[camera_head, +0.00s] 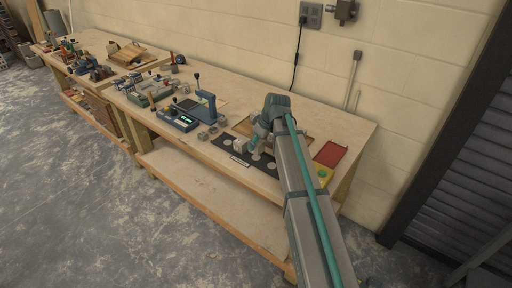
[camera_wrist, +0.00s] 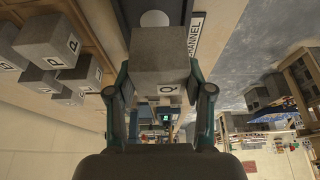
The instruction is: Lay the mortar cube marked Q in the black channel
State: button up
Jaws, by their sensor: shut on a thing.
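My gripper (camera_wrist: 160,96) is shut on a grey mortar cube (camera_wrist: 160,68); a Q label shows on its near face, with one finger on each side.
Several other grey cubes, one marked P (camera_wrist: 52,44), sit at left in the wrist view. A blue device (camera_head: 205,104) stands farther left, a red tray (camera_head: 330,153) to the right.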

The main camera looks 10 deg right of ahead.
aim_at(256, 148)
jog(key=shift+w+f, duration=0.3)
jog(key=shift+w+f+p, duration=0.2)
jog(key=shift+f+p, duration=0.25)
jog(key=shift+f, duration=1.35)
jog(key=shift+f, duration=0.15)
jog(key=o, duration=1.4)
jog(key=b+v, duration=0.2)
jog(key=v, duration=1)
jog(key=shift+a, duration=0.1)
